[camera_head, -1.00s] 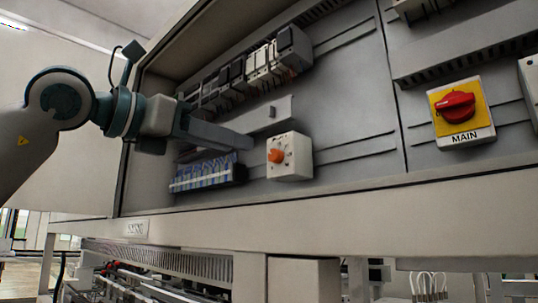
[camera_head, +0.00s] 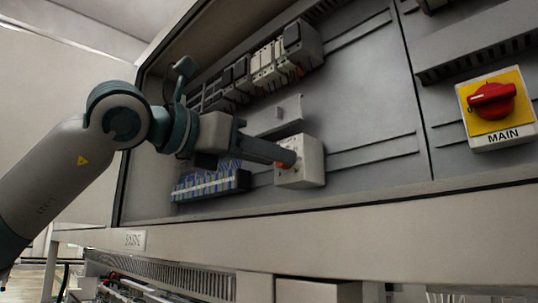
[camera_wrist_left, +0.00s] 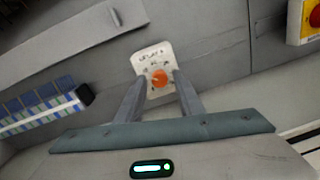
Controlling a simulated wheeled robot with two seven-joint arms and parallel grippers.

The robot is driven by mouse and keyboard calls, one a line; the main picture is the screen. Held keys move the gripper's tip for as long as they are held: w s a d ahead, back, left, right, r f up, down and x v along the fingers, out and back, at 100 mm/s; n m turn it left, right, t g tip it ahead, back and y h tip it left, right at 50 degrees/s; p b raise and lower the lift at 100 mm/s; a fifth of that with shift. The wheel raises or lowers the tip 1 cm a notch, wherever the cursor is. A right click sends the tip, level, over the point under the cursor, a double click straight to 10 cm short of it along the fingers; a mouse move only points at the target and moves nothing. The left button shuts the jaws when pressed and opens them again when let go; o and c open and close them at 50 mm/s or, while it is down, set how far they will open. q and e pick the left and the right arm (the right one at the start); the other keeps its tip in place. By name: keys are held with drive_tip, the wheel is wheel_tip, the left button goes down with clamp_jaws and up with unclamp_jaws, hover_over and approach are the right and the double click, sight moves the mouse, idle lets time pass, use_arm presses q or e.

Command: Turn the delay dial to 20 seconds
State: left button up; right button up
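The delay dial is an orange knob (camera_head: 286,158) on a white box (camera_head: 311,163) fixed to the grey cabinet back panel. In the left wrist view the orange knob (camera_wrist_left: 159,78) sits on the white face (camera_wrist_left: 150,56) with dark markings too small to read. My left gripper (camera_head: 288,160) reaches in from the left, with its fingertips at the knob. In the left wrist view its two fingers (camera_wrist_left: 159,84) stand apart on either side of the knob, with small gaps visible. The knob's setting cannot be read. My right gripper is not in view.
A blue-and-white terminal block (camera_head: 210,182) sits left of the dial box. A row of modules (camera_head: 262,68) is mounted above. A red MAIN switch (camera_head: 491,101) on yellow is at the right. The cabinet's lower frame edge (camera_head: 330,208) runs below.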

use_arm(q)
clamp_jaws()
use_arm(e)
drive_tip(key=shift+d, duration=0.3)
use_arm(q)
drive_tip(key=shift+m, duration=0.5)
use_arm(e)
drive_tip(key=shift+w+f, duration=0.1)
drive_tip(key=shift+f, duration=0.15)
use_arm(q)
drive_tip(key=shift+s+d+f+m+y, duration=0.1)
drive_tip(key=shift+m+y, duration=0.15)
drive_tip(key=shift+m, duration=3.8)
drive_tip(key=shift+d+m+y, duration=0.1)
drive_tip(key=shift+m+y, duration=0.15)
drive_tip(key=shift+m, duration=3.8)
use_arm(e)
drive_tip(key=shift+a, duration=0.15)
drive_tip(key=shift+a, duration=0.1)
use_arm(q)
drive_tip(key=shift+o, duration=1.5)
unclamp_jaws()
